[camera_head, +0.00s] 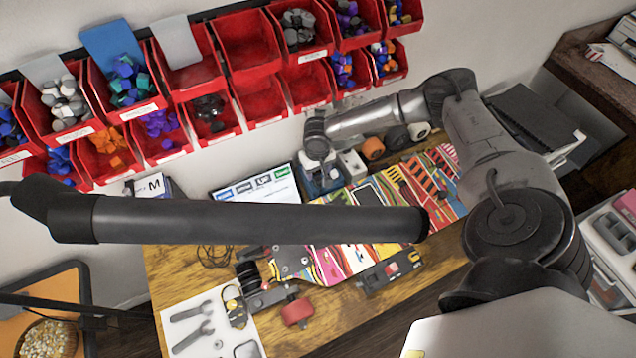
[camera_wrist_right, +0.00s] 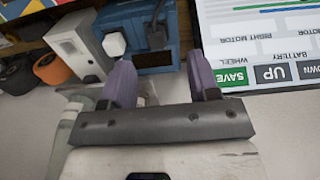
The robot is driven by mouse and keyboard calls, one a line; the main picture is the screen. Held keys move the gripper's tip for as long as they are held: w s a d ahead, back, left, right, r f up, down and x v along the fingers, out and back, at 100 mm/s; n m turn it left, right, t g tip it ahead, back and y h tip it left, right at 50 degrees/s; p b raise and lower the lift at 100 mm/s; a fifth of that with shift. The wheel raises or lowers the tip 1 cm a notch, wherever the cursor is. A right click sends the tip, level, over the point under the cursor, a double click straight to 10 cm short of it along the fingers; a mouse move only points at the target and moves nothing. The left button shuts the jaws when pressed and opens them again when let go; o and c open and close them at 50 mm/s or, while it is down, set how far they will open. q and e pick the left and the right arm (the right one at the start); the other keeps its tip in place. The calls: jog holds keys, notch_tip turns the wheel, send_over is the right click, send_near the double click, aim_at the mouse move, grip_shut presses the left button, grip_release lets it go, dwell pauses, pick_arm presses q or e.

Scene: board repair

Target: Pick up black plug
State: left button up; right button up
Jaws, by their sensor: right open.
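A small black plug (camera_wrist_right: 155,36) stands at the front of a blue box (camera_wrist_right: 172,55) in the right wrist view. A white plug (camera_wrist_right: 113,44) is beside it on the left. My right gripper (camera_wrist_right: 161,75) is open, with its two purple fingers spread apart and nothing visibly held between them. The black plug lies ahead of the gap between the fingers, apart from them. In the head view the right arm reaches to the back of the workbench, over the blue box (camera_head: 312,187); the plug cannot be made out there. My left gripper is not in view; only its dark arm crosses the picture.
A white-and-grey box (camera_wrist_right: 77,46) stands left of the blue box. A screen (camera_head: 262,188) lies close on the other side. Orange and black wheels (camera_head: 373,148) are nearby. A colourful skateboard (camera_head: 345,262) is on the workbench, and red bins (camera_head: 250,45) line the wall behind.

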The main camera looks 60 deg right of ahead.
aim_at(318, 178)
jog(key=shift+d+f, duration=0.25)
jog(key=shift+d, duration=0.05)
jog(key=shift+w+d+f, duration=0.1)
jog(key=shift+f, duration=1.6)
jog(key=shift+d+f, duration=0.1)
jog(key=shift+f, duration=1.55)
grip_shut()
